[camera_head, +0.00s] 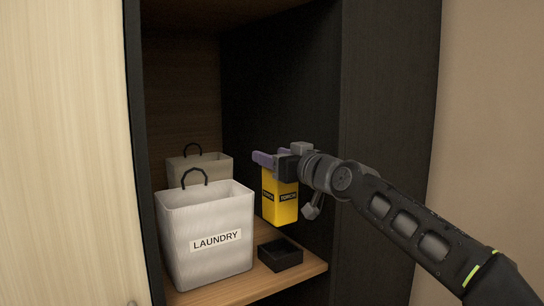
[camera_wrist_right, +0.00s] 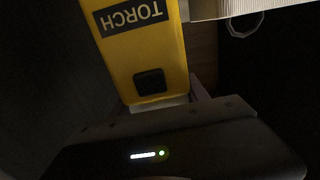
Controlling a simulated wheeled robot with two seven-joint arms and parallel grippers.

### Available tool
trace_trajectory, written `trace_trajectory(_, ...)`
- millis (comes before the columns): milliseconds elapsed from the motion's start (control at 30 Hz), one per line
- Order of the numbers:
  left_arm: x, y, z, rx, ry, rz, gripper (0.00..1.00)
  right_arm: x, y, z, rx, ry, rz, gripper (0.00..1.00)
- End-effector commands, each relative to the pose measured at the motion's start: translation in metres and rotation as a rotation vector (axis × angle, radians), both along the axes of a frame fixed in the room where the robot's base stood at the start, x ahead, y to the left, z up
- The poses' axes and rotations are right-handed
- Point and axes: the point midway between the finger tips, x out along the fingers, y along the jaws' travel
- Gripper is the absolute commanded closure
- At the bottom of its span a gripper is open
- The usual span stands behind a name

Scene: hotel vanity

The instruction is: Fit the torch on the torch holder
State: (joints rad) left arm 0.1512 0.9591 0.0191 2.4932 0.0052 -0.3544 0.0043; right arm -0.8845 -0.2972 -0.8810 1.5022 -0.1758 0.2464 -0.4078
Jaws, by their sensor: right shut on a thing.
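The yellow torch (camera_head: 280,207) has a black TORCH label and hangs roughly upright in the head view. My right gripper (camera_head: 266,160) is shut on its top end, with the purple fingers pointing left. The torch also fills the upper middle of the right wrist view (camera_wrist_right: 135,55), with a black square button near the gripper. The torch holder, a small black open box (camera_head: 280,254), sits on the shelf at its front right. The torch's lower end appears just above the holder in the picture, apart from it; the exact depth between them is unclear. My left gripper is out of view.
A white LAUNDRY basket (camera_head: 207,231) stands left of the holder on the wooden shelf (camera_head: 237,292). A second basket (camera_head: 213,168) stands behind it. Dark cabinet walls (camera_head: 285,90) enclose the shelf at right and back right.

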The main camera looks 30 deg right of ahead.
Motion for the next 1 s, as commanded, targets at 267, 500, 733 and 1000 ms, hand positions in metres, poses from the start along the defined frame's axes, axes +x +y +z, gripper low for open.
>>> trace_trajectory(267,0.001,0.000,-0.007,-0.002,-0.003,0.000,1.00,0.000,0.000,-0.010,0.000,-0.001,0.000,1.00)
trace_trajectory(500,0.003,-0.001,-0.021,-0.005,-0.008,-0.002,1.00,0.000,0.001,-0.032,0.000,-0.001,0.001,1.00)
trace_trajectory(733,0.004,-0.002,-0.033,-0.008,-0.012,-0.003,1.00,0.000,0.001,-0.055,0.001,-0.001,0.001,1.00)
trace_trajectory(1000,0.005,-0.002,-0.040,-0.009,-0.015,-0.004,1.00,0.000,0.001,-0.068,0.000,-0.002,0.001,1.00)
